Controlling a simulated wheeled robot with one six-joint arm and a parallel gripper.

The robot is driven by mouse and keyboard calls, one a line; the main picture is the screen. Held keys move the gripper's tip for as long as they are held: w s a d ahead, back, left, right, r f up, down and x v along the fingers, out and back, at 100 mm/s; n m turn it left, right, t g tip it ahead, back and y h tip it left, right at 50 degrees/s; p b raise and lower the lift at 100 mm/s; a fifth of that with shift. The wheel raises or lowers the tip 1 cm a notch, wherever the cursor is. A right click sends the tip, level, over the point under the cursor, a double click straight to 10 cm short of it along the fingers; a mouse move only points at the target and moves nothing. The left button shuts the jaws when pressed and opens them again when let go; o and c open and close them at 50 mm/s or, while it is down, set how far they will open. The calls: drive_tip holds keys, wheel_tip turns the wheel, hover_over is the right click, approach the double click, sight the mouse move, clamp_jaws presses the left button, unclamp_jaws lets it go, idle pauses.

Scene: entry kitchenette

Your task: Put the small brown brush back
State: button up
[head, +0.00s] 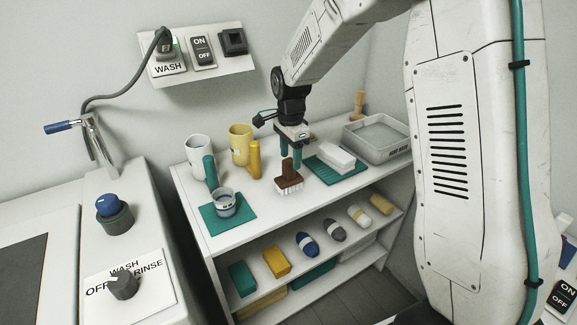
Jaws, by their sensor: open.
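A small brown brush (289,179) with pale bristles stands bristles down near the front edge of the white shelf unit's top (245,184). My gripper (291,161) points down just above and behind it, with teal fingers apart. The fingers are close to the brush's brown upper part. I cannot tell whether they touch it or straddle it. A grey tray (404,152) with a small unreadable label on its front stands at the right end of the top. A tan wooden item (359,104) stands upright behind the tray.
A white block (335,157) lies on a ribbed teal mat (322,176), right of the brush. A small jar (224,204) stands on another teal mat (243,225) at left. White (197,152) and yellow (240,143) cups stand behind. Lower shelves hold several items.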

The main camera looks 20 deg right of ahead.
wheel_tip(320, 180, up, 2)
drive_tip(key=shift+r, duration=0.25)
drive_tip(key=shift+s+r, duration=0.25)
drive_tip(key=shift+r, duration=0.15)
drive_tip(key=s+d+r+n, duration=0.1)
drive_tip(key=s+r+n, duration=0.3)
drive_tip(key=s+r, duration=0.35)
drive_tip(key=s+r+n, duration=0.2)
drive_tip(key=s+n, duration=0.4)
drive_tip(key=s, duration=0.8)
drive_tip(key=s+d+r+n+t, duration=0.1)
drive_tip(key=s+n, duration=0.5)
drive_tip(key=s, duration=0.8)
drive_tip(key=shift+d+r, duration=0.25)
drive_tip(key=shift+r, duration=0.5)
